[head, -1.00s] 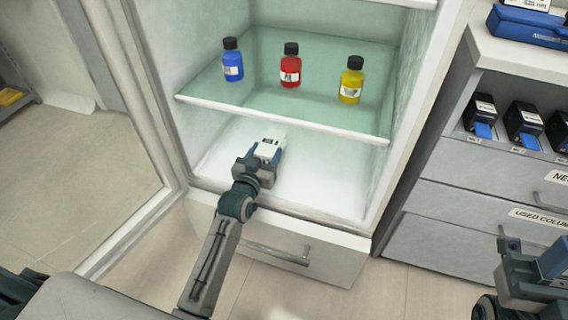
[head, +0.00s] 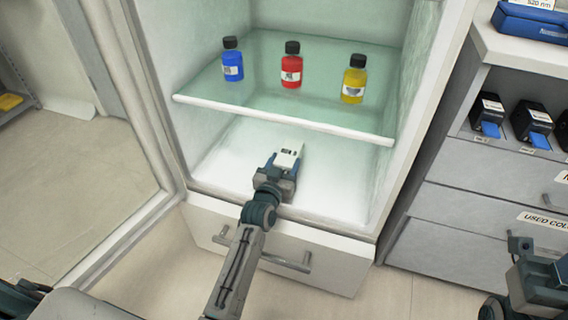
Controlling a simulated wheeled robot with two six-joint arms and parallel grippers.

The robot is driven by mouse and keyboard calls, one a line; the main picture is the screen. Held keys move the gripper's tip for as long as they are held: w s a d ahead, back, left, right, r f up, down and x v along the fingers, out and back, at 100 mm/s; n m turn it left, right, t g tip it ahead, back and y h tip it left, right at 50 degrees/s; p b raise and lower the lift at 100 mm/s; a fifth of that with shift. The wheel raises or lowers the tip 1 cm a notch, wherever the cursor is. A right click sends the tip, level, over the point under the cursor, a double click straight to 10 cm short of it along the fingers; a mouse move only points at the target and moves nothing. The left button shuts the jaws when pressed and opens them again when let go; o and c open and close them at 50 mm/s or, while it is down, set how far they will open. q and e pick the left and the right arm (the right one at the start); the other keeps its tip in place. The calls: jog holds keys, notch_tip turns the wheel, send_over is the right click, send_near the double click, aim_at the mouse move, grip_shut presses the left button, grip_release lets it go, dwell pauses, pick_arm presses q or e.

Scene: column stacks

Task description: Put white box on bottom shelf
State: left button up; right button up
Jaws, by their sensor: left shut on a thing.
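The white box (head: 289,154) is inside the open fridge, just above or on the white bottom shelf (head: 233,168); I cannot tell whether it touches. It has small dark marks on its top. My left gripper (head: 284,166) is shut on the box, reaching in from the front below the glass shelf. The gripper hides the near part of the box. My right gripper (head: 534,262) is at the lower right, outside the fridge, and its jaws do not show clearly.
The glass shelf (head: 300,122) above holds a blue bottle (head: 232,62), a red bottle (head: 291,68) and a yellow bottle (head: 354,82). The open fridge door (head: 115,100) is at left. Drawers and black boxes (head: 532,122) are at right. The bottom shelf has free room around the box.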

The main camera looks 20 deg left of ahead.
pick_arm(q)
jog(key=o, duration=1.2)
jog(key=shift+c, duration=0.2)
